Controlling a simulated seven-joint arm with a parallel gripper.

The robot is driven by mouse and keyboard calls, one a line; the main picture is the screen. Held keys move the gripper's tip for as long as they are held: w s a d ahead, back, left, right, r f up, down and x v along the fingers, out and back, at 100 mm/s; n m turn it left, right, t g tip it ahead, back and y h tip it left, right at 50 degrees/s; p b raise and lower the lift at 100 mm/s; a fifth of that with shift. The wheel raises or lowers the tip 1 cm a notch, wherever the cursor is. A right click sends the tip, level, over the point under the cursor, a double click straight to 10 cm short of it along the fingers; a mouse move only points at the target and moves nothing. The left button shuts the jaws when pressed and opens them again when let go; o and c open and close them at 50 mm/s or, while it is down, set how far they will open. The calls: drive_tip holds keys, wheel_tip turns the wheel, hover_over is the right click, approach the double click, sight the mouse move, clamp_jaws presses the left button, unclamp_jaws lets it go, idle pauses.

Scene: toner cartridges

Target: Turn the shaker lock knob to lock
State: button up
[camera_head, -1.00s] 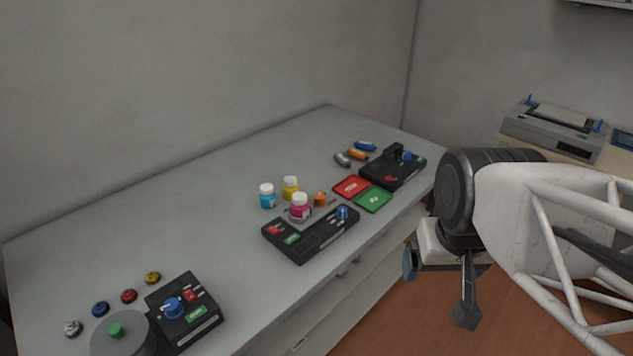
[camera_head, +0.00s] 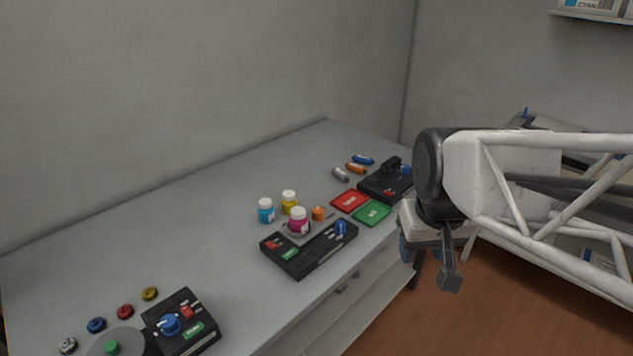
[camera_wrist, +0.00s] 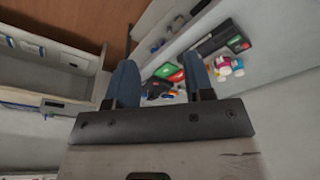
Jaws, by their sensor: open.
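Several black units with blue knobs stand on the grey bench, and I cannot tell which is the shaker. The near-left unit (camera_head: 190,335) has a blue knob (camera_head: 169,324), with red and green labels, beside a grey round part with a green knob (camera_head: 112,347). The long middle unit (camera_head: 310,250) has a blue knob (camera_head: 341,228) at its right end. The far unit (camera_head: 385,186) has a blue knob (camera_head: 406,170), partly hidden by my arm. My gripper (camera_head: 428,264) is open and empty, off the bench's right front edge. Its fingers (camera_wrist: 160,75) are apart in the wrist view.
Blue (camera_head: 265,212), yellow (camera_head: 289,202) and magenta (camera_head: 298,221) bottles stand behind the middle unit. Red (camera_head: 349,201) and green (camera_head: 371,213) trays lie to its right. Small coloured caps (camera_head: 125,312) lie at the left. The bench's middle left is clear.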

drive_tip(key=w+a+n, duration=0.2)
drive_tip(key=w+a, duration=0.1)
drive_tip(key=w, duration=0.9)
drive_tip(key=n+g, duration=0.2)
drive_tip(key=n, duration=0.2)
hover_over(318, 210)
drive_tip(key=f, duration=1.7)
drive_tip(key=shift+s+d+f, duration=0.1)
drive_tip(key=shift+s+f, duration=0.05)
drive_tip(key=shift+s, duration=0.05)
drive_tip(key=shift+w+f, duration=0.15)
drive_tip(key=shift+f, duration=0.15)
drive_tip(key=shift+f, duration=3.75)
drive_tip(key=shift+c, duration=0.3)
